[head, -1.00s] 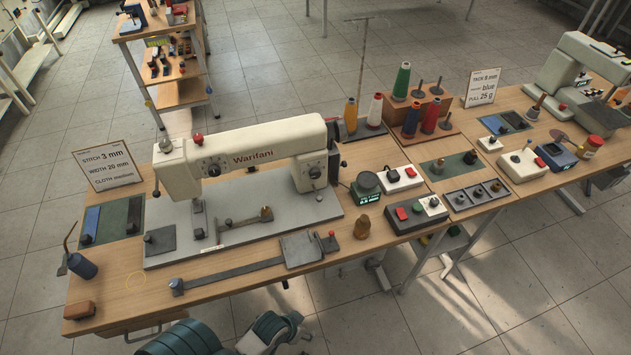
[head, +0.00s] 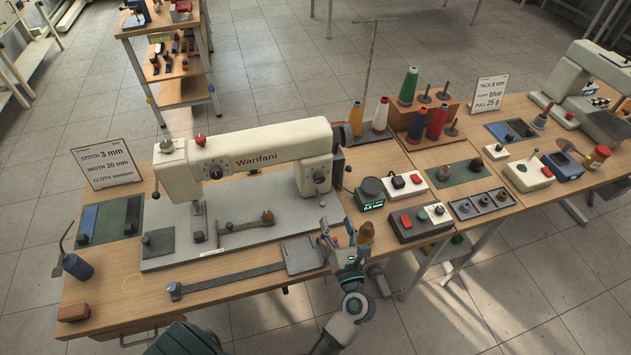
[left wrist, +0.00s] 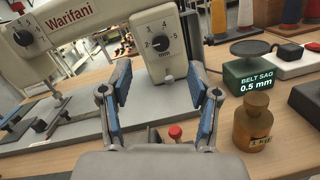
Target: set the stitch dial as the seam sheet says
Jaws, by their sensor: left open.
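The seam sheet (head: 107,165) stands at the table's back left and reads stitch 3 mm, width 20 mm, cloth medium. The cream sewing machine (head: 255,155) has a dial (head: 319,177) on its right column. In the left wrist view this dial (left wrist: 160,43) is marked in mm, with 2, 3, 4 and 5 legible; its knob's exact setting is hard to tell. A second dial (head: 214,171) is on the machine's left head. My left gripper (head: 333,233) is open and empty in front of the column, its fingertips (left wrist: 160,80) apart and below the dial. My right gripper is out of view.
A brass weight (left wrist: 253,125) stands close to the right of my left gripper. Behind it is the belt sag gauge (left wrist: 248,75), reading 0.5 mm. A red-topped knob (left wrist: 175,132) shows below the fingers. A switch box (head: 420,222) lies farther right.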

